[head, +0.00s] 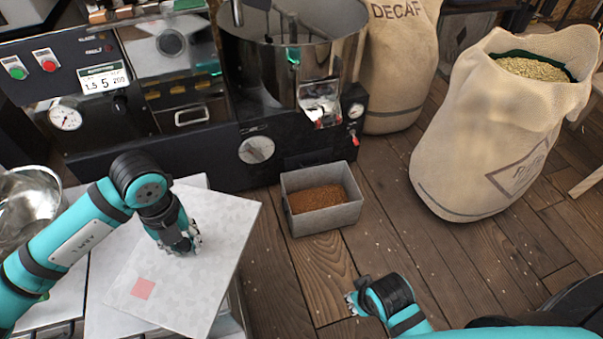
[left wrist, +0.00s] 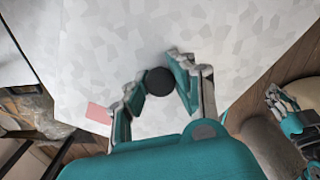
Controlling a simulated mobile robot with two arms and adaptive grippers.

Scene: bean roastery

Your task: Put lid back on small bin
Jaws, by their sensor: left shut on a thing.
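A large pale, speckled square lid (head: 215,225) with a pink patch near one corner is at the lower left of the head view. It also fills much of the left wrist view (left wrist: 240,40). My left gripper (head: 185,243) is over its middle, its fingers closed around a round black knob (left wrist: 159,81). The lid is turned at an angle over a pale surface (head: 62,290); I cannot tell whether it touches it. A small grey bin (head: 327,218) with brown grounds stands open on the floor. My right gripper (head: 353,301) is over the floor, apart from both.
The roasting machine (head: 200,150) stands along the back. A metal bowl (head: 28,205) is at the left. A sack of beans (head: 490,130) stands at the right, with a DECAF sack (head: 400,60) behind. The wooden floor (head: 400,240) is clear between the bin and the sack.

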